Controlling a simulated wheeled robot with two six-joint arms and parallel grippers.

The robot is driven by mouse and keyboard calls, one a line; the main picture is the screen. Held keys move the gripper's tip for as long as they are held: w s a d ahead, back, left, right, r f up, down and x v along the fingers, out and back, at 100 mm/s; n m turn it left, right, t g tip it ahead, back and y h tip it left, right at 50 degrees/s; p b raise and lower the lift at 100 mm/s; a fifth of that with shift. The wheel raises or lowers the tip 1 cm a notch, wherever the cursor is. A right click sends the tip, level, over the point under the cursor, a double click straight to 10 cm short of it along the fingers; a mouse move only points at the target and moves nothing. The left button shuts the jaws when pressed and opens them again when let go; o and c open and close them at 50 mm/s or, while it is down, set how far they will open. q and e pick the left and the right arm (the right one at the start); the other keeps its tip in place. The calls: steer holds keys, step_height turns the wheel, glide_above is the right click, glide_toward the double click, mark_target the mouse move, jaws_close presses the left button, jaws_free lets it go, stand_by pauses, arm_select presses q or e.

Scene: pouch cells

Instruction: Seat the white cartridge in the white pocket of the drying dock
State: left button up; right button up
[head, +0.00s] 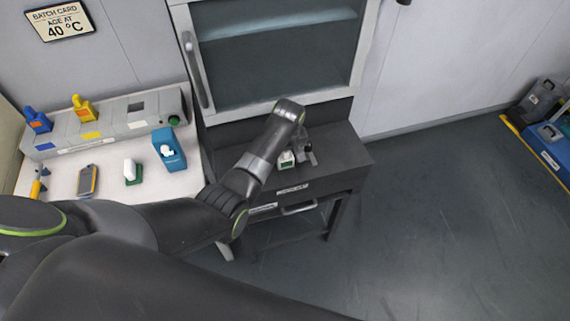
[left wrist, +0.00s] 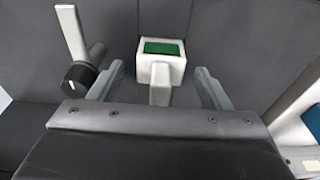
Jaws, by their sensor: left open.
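The white cartridge (head: 287,160) stands on the dark bench under the cabinet, a white block with a green top. In the left wrist view the cartridge (left wrist: 160,72) has its white grip pointing towards me, between my spread fingers. My left gripper (head: 298,151) is open at the cartridge, with a gap on each side of the grip; the wrist partly hides it in the head view. The drying dock (head: 112,133) is on the pale table at left. Its white pocket (head: 136,107) looks like an empty dark opening behind a white label. My right gripper is out of view.
Blue (head: 38,121) and yellow (head: 84,109) cartridges sit in the dock. A handheld device (head: 87,181), a white item on a green base (head: 132,171) and a blue holder (head: 170,151) stand before it.

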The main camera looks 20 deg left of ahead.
arm_select(q)
steer(key=shift+w+a+f, duration=0.1)
steer(key=shift+f, duration=0.7)
jaws_close()
